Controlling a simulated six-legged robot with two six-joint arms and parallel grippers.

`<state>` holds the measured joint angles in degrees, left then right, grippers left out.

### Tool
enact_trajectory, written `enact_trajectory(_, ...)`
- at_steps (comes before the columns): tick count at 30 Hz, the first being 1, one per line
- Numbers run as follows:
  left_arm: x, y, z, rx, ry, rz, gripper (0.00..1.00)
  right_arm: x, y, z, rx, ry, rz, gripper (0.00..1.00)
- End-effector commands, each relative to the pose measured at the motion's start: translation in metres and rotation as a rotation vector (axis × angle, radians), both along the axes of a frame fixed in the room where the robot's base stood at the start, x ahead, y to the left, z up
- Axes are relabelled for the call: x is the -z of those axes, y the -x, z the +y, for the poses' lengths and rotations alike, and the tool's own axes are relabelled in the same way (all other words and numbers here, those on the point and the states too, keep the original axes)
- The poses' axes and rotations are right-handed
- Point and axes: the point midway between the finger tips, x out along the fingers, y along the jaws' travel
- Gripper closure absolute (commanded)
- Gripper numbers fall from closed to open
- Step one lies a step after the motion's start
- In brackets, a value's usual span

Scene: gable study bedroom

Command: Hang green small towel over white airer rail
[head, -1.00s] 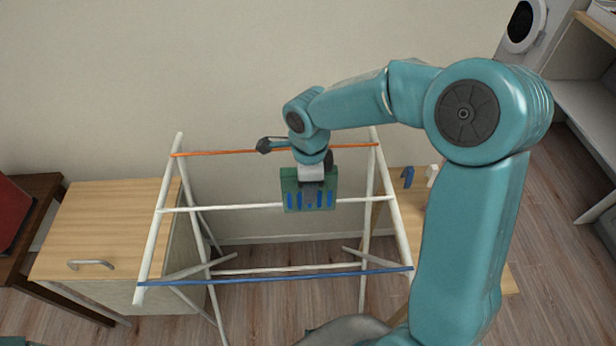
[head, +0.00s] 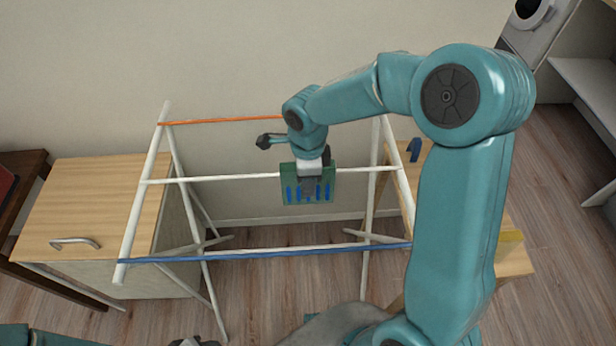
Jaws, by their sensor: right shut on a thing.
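The small green towel (head: 290,184) with blue stripes is in my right gripper (head: 311,184), which is shut on it and points down. The towel hangs at the middle of the airer's white rail (head: 226,178), which shows on both sides of it. The rail passes behind the towel in this view; I cannot tell whether the cloth touches it or lies over it. A dark part at the bottom edge, beside a teal arm link, looks like my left gripper (head: 192,341); its jaws are mostly cut off.
The airer also has an orange rail (head: 225,121) behind and a blue rail (head: 270,253) in front. A wooden-topped cabinet (head: 85,200) stands to its left. A wooden surface (head: 515,262) lies right, partly behind my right arm. A plain wall is behind.

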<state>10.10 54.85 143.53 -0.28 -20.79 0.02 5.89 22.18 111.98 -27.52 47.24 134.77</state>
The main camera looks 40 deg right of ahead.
Motion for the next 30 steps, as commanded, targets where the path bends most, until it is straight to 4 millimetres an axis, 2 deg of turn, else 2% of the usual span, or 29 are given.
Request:
enact_trajectory(3, 0.008, 0.0, 0.0, 0.0, 0.0, -0.001, 0.57, 0.007, 0.0, 0.0, 0.0, 0.001, -0.001, 0.9)
enact_trajectory(14, 0.008, 0.0, 0.0, 0.0, 0.0, 0.0, 0.57, 0.008, 0.0, 0.0, 0.0, 0.001, -0.001, 0.9)
enact_trajectory(15, 0.008, 0.0, 0.0, 0.0, 0.0, 0.0, 0.57, 0.008, 0.0, 0.0, 0.0, 0.0, 0.0, 0.49)
enact_trajectory(17, 0.008, 0.0, 0.0, 0.0, 0.0, 0.0, 0.57, 0.008, 0.0, 0.0, 0.0, 0.0, 0.0, 0.29)
enact_trajectory(26, 0.008, 0.0, 0.0, 0.0, 0.0, 0.0, 0.57, 0.007, 0.0, 0.0, 0.0, 0.0, 0.0, 0.29)
enact_trajectory(30, 0.009, 0.0, 0.0, 0.0, 0.0, 0.0, 0.57, -0.006, -0.001, 0.0, 0.0, 0.001, -0.004, 0.29)
